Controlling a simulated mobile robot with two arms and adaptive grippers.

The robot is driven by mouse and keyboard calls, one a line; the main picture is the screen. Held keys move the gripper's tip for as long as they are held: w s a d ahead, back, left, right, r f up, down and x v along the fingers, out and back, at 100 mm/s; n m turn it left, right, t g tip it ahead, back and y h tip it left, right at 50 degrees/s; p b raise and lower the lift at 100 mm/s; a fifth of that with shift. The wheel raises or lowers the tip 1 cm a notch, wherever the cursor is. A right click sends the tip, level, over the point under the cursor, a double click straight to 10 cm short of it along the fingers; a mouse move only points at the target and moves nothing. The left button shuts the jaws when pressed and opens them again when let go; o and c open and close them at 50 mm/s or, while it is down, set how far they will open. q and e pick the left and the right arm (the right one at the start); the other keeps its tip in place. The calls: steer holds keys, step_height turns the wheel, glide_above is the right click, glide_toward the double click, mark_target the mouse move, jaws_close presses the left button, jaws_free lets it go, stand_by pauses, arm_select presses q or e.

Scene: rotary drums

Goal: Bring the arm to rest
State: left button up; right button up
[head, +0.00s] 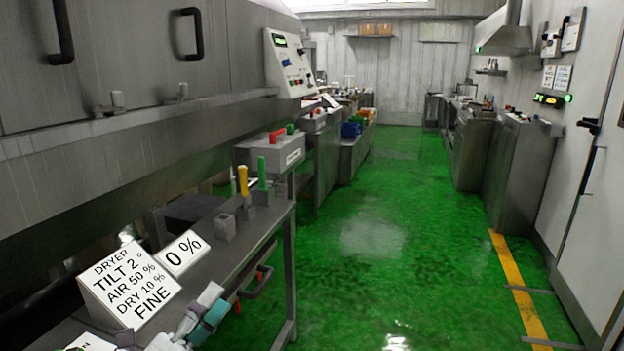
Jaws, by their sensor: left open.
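My left gripper (208,306) shows at the bottom left, grey with teal parts, partly cut off by the lower picture edge. It is open, and I see nothing held in it. It appears in front of the metal bench (228,262), near the bench's front edge; I cannot tell its exact gap to the bench. My right gripper is not in view.
On the bench stand a sign reading "DRYER TILT 2" (130,286), a "0 %" sign (182,252), a yellow lever (243,181) and a green lever (262,172). A large metal drum housing (120,120) overhangs it. The green floor (390,250) is clear.

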arm_select(q)
steer(key=s+a+f+n+g+y, duration=0.3)
steer(key=f+n+y, duration=0.3)
steer(key=f+n, duration=0.3)
steer(key=s+a+f+n+g+y, duration=0.35)
steer(key=f+n+y, duration=0.25)
steer(key=f+n, duration=0.35)
steer(key=s+d+f+n+g, duration=0.1)
steer(key=s+f+n+g, duration=0.25)
steer(key=s+f, duration=0.4)
steer(key=s+d+f+n+g, duration=0.1)
steer(key=s+f+n+g, duration=0.3)
steer(key=s, duration=0.7)
step_height(320, 180, down, 22)
steer(key=m+g+p, duration=0.1)
steer(key=g+p, duration=0.1)
steer(key=s+a+f+g+p, duration=0.1)
steer(key=s+a+f, duration=0.2)
steer(key=s+f, duration=1.3)
steer(key=shift+s+f+g+h+p, duration=0.15)
steer(key=shift+s+g+h+p, duration=0.2)
steer(key=shift+s, duration=0.65)
steer(key=shift+a, duration=0.1)
